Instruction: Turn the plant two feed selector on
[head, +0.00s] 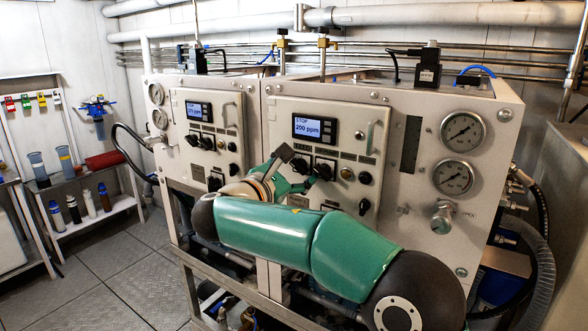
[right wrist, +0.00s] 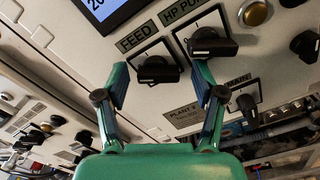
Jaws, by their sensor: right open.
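The plant two panel (head: 340,128) is the right-hand cabinet front in the head view, with a lit display (head: 314,128) reading STOP and 200 ppm. The black feed selector (right wrist: 157,70) sits under the FEED label in the right wrist view. Its bar handle lies level in that picture; its position marks are mostly hidden. My right gripper (right wrist: 161,82) is open, with one green finger on each side of the feed selector's handle; I cannot tell if they touch it. In the head view my right gripper (head: 297,168) is at the panel's lower left. My left gripper is out of view.
The HP pump knob (right wrist: 212,43) sits close beside the right finger. More knobs (head: 364,178) lie right along the panel. The plant one panel (head: 208,120) stands at left. Gauges (head: 461,132) and a valve (head: 443,217) are at right. Open floor (head: 115,285) lies at left.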

